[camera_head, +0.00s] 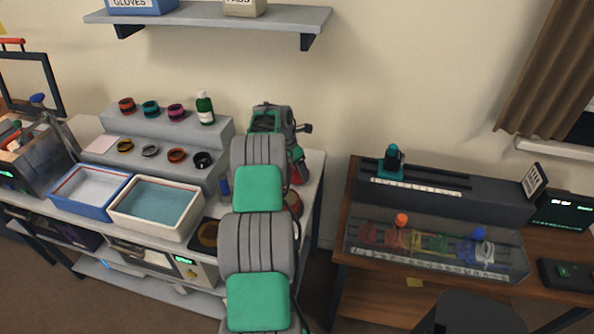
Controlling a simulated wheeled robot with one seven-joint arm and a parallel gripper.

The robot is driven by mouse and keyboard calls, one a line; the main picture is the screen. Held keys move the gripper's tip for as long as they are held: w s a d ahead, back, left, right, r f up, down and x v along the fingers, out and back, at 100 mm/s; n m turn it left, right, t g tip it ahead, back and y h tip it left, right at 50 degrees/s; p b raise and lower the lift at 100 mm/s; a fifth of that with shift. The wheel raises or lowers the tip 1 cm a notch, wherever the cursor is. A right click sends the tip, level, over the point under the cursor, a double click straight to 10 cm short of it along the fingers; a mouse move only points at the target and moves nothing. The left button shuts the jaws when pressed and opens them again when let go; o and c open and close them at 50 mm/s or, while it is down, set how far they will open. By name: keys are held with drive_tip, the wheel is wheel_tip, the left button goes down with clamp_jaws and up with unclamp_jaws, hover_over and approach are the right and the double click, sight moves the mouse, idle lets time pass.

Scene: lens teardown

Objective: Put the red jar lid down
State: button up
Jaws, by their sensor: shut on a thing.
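My arm rises from the bottom centre over the right end of the left bench and covers much of what lies behind it. My gripper (297,158) is mostly hidden behind my arm, its fingertips not clear. It is shut on a red thing (298,174), which I take to be the red jar lid; only a small part shows, right of my forearm above the bench. A dark red round thing (292,204) shows just below it, partly covered by my arm. I cannot tell whether the two touch.
A stepped grey stand (219,131) bears several coloured rings and a green bottle (205,108). A blue-rimmed tray (91,189) and a white-rimmed tray (157,208) stand in front. A wooden desk (372,292) stands right, across a gap. A shelf (205,19) hangs above.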

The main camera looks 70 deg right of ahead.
sight(289, 175)
wheel_tip(289, 175, down, 2)
drive_tip(key=shift+f+p, duration=0.15)
drive_tip(key=shift+p, duration=0.15)
drive_tip(key=shift+f, duration=0.2)
drive_tip(key=o, duration=1.2)
drive_tip(key=shift+a+r, duration=0.1)
drive_tip(key=shift+r, duration=0.5)
drive_tip(key=b+v, duration=0.2)
drive_tip(key=v, duration=0.9)
drive_tip(key=w+a+r+m+t, duration=0.2)
drive_tip(key=w+a+r, duration=0.7)
drive_tip(key=w+a, duration=0.35)
drive_tip(key=w+a+r+m+t, duration=0.1)
drive_tip(key=w+a+r+m, duration=0.15)
drive_tip(key=a, duration=0.75)
drive_tip(key=w+a+r+m+t, duration=0.1)
drive_tip(key=w+a+r, duration=0.15)
drive_tip(key=a, duration=0.65)
drive_tip(key=s+a+m+y, duration=0.1)
drive_tip(key=s+a, duration=0.2)
drive_tip(key=a, duration=0.6)
drive_tip(key=s+a+f+m+t, duration=0.1)
drive_tip(key=s+a, duration=0.3)
drive_tip(key=a, duration=0.6)
drive_tip(key=s+a+m+t+y, duration=0.1)
drive_tip(key=s+a+m, duration=0.2)
drive_tip(key=a, duration=0.7)
drive_tip(key=shift+s+f+y, duration=0.3)
drive_tip(key=shift+s, duration=0.15)
